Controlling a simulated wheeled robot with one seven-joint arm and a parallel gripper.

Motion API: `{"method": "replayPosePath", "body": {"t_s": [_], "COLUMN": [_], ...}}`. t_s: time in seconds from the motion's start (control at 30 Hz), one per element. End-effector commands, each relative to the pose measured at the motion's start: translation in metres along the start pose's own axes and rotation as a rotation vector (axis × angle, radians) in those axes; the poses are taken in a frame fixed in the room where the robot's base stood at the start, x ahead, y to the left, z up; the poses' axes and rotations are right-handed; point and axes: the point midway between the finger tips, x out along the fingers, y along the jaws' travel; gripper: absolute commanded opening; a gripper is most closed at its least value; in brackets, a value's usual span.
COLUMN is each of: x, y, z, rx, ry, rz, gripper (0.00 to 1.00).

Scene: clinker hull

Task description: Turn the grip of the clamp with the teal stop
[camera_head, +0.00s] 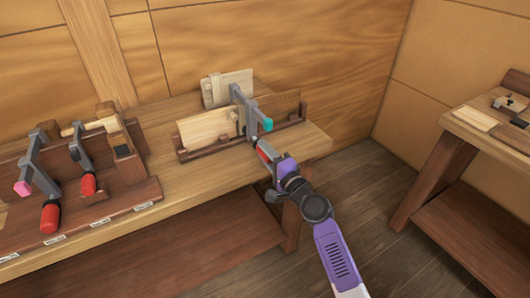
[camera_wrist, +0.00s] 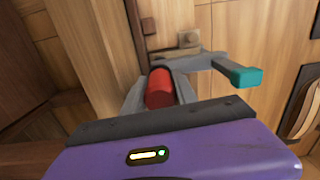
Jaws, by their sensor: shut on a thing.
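The clamp with the teal stop (camera_head: 267,124) sits across the wooden boards (camera_head: 208,127) in a dark wooden holder on the bench. Its grey bar (camera_head: 242,103) runs from the boards toward the front. Its red grip (camera_head: 265,150) points toward me. In the wrist view, the red grip (camera_wrist: 159,88) lies between the grey fingers and the teal stop (camera_wrist: 242,76) is to its right. My gripper (camera_head: 267,155) is shut on the red grip. The far side of the grip and the screw are hidden.
A rack (camera_head: 110,205) at the left of the bench (camera_head: 210,178) holds more red-gripped clamps, one with a pink stop (camera_head: 23,188), and wooden tools. A second table (camera_head: 468,127) stands at the right. Open floor (camera_head: 365,180) lies between them.

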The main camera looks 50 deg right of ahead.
Motion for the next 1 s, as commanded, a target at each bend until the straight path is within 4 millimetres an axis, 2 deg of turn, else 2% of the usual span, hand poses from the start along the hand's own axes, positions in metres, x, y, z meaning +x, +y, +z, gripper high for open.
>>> {"method": "replayPosePath", "body": {"t_s": [0.47, 0.5, 0.6, 1.0], "x": [-0.002, -0.002, -0.0018, -0.0007], "y": [0.0038, 0.0039, 0.0037, 0.003], "z": [-0.0013, -0.0013, -0.0012, 0.0002], "rx": [0.018, 0.017, 0.017, 0.016], "ry": [0.003, 0.003, 0.002, -0.001], "rz": [0.005, 0.006, 0.005, 0.004], "gripper": [0.0, 0.36, 0.55, 0.56]}}
